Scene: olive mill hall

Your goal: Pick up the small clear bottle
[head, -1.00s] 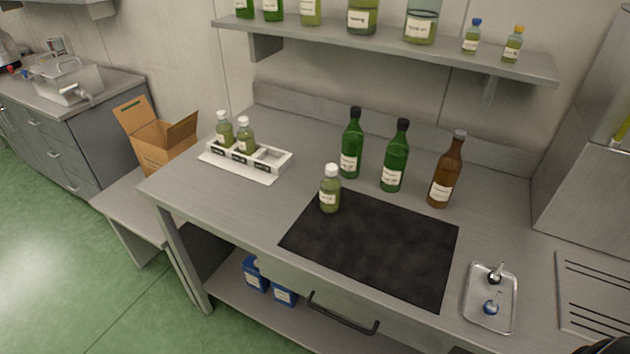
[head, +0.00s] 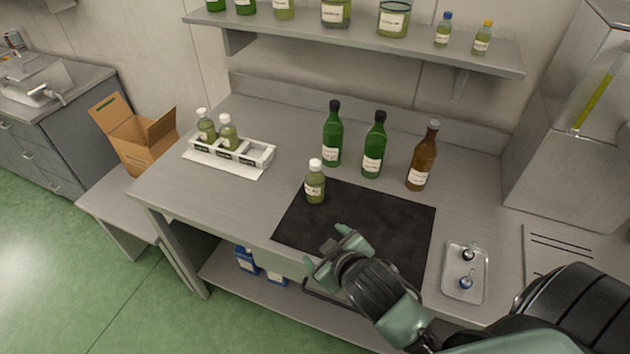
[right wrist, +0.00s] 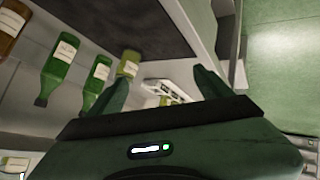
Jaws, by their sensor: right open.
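The small clear bottle (head: 315,182) has a white cap, a pale label and green contents. It stands upright at the back left corner of the black mat (head: 405,215) on the bench; it also shows in the right wrist view (right wrist: 128,66). My right gripper (head: 331,255) is open and empty over the front edge of the mat, in front of the bottle and apart from it. In the right wrist view its two fingers (right wrist: 160,92) stand wide apart. My left gripper is not in view.
A white rack (head: 258,155) holds two similar bottles at the left. Two green bottles (head: 374,145) and a brown bottle (head: 423,157) stand behind the mat. A metal tray (head: 450,285) with small items lies at the right. A shelf (head: 360,43) overhangs the back.

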